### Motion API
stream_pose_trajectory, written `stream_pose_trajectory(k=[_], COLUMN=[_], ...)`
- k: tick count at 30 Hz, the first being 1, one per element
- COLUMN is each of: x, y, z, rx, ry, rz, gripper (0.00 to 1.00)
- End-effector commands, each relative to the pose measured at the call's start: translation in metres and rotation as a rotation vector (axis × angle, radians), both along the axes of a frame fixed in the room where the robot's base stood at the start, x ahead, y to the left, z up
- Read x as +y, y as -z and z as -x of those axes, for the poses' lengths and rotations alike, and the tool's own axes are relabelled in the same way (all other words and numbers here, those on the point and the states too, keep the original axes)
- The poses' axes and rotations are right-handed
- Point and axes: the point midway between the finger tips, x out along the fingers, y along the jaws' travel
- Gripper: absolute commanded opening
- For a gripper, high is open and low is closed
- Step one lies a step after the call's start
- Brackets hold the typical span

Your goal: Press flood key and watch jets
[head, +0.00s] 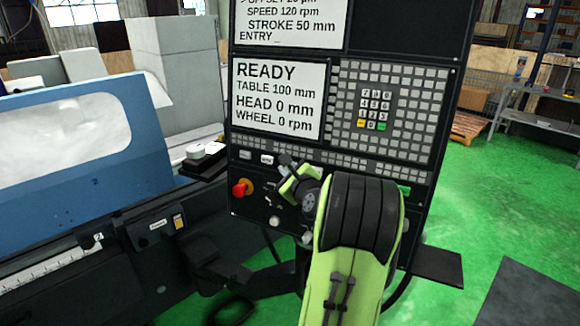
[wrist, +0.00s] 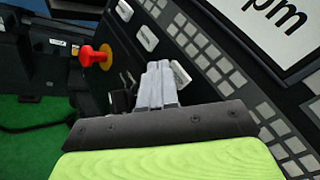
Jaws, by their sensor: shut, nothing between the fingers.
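The control panel (head: 340,210) stands upright in the middle of the head view, with a row of small grey keys under its lower screen. My gripper (head: 284,160) is in front of that row, near a few white-labelled keys. In the wrist view my gripper (wrist: 160,68) is shut and empty, its fingertips close to a white-labelled key (wrist: 180,74). I cannot tell whether they touch it. Another labelled key (wrist: 147,38) is up and left of the fingertips. The labels are too small to read, so I cannot tell which is the flood key. No jets are visible.
A red emergency knob (head: 241,188) sticks out at the panel's lower left, left of my gripper. The lower screen (head: 279,99) reads READY, WHEEL 0 rpm. A keypad (head: 375,108) is to the right. The blue machine cover (head: 90,160) stands at left. Green floor is open at right.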

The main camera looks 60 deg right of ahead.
Motion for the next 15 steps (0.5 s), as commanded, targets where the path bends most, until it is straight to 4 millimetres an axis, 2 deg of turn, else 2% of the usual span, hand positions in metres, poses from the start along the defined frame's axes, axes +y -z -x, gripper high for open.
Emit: stream_pose_trajectory(k=[15], x=[-0.0071], y=[0.0009], z=[-0.0014], rx=[0.0], ry=[-0.001], rz=[-0.001], gripper=[0.0])
